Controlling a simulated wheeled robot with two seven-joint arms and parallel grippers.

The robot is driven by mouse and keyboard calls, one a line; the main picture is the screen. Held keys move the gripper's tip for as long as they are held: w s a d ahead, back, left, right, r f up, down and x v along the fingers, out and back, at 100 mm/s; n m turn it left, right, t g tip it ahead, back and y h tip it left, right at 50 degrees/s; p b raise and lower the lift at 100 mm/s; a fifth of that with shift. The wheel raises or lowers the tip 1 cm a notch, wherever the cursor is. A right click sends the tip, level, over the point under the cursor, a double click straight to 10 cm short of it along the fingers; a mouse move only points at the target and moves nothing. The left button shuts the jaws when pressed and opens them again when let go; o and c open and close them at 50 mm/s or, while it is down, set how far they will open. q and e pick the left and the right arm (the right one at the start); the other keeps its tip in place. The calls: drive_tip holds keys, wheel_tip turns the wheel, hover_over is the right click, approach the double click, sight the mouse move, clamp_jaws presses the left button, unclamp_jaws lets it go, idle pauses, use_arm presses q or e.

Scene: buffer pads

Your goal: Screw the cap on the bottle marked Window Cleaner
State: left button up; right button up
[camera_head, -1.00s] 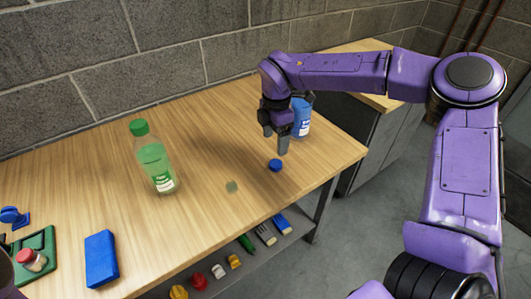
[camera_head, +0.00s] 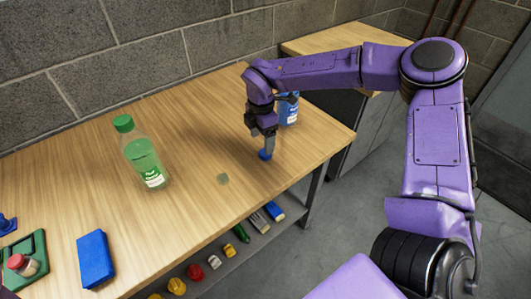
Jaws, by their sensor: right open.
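A small blue cap (camera_head: 265,155) lies on the wooden table (camera_head: 190,215) near its right end. My right gripper (camera_head: 266,148) is open, pointing down, with its fingertips right at the cap. I cannot tell whether they touch it. A blue bottle (camera_head: 289,111) with a white label stands just behind the gripper, which partly hides it; its top is hidden. A green bottle (camera_head: 144,160) with a green cap stands upright further left. The label writing is too small to read. My left gripper is not in view.
A small greenish square (camera_head: 223,179) lies mid-table. Several coloured items sit on a lower shelf (camera_head: 225,268). The table between the bottles is mostly clear.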

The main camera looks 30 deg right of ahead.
drive_tip(key=shift+f, duration=0.1)
drive_tip(key=f, duration=0.1)
drive_tip(key=f+p, duration=0.1)
drive_tip(key=f, duration=0.1)
drive_tip(key=d+f, duration=0.1)
drive_tip(key=shift+s+f, duration=0.25)
drive_tip(key=shift+f, duration=0.05)
drive_tip(key=shift+a+f, duration=0.1)
drive_tip(key=shift+f, duration=0.15)
drive_tip(key=c, duration=1.1)
